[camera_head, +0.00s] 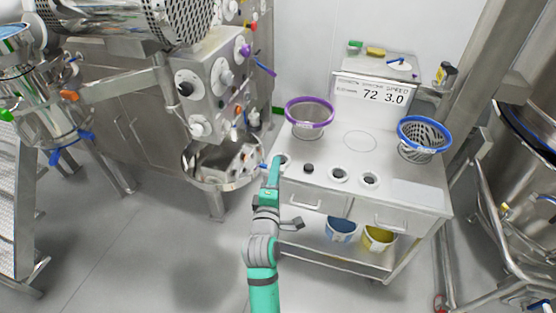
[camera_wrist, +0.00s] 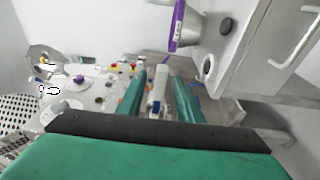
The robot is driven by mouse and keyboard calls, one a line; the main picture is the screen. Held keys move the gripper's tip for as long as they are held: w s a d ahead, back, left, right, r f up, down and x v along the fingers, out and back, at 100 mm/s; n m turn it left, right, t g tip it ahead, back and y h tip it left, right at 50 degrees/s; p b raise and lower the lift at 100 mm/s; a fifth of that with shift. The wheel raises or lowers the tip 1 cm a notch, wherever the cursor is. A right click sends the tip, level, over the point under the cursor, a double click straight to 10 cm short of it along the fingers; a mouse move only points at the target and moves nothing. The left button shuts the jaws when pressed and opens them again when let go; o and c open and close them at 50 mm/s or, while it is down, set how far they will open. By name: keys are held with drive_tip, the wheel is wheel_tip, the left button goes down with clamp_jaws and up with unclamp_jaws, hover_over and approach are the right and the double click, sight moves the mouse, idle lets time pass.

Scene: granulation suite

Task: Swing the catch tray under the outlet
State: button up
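The catch tray (camera_head: 205,181) is a round, shallow steel pan low at the front of the steel machine, left of the bench. A short handle with a blue part (camera_head: 264,166) sticks out toward the right from its rim. I cannot clearly make out the outlet. My gripper (camera_head: 272,165) is at the right of the tray, close to this handle. In the wrist view its two green fingers (camera_wrist: 161,100) stand apart, with a white and blue bar (camera_wrist: 158,84), likely the handle, between them. Gaps show on both sides of the bar. Most of the tray is hidden there.
A steel bench (camera_head: 360,175) stands just right of my arm, with a purple-rimmed sieve (camera_head: 310,124), a blue-rimmed basket (camera_head: 424,150) and a display (camera_head: 371,94). Machine knobs and levers (camera_head: 218,85) jut out above the tray. The floor (camera_head: 130,245) at left is clear.

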drive_tip(key=shift+w+d, duration=0.2)
drive_tip(key=shift+w, duration=1.05)
drive_tip(key=shift+w+d, duration=0.2)
drive_tip(key=shift+w, duration=1.05)
clamp_jaws()
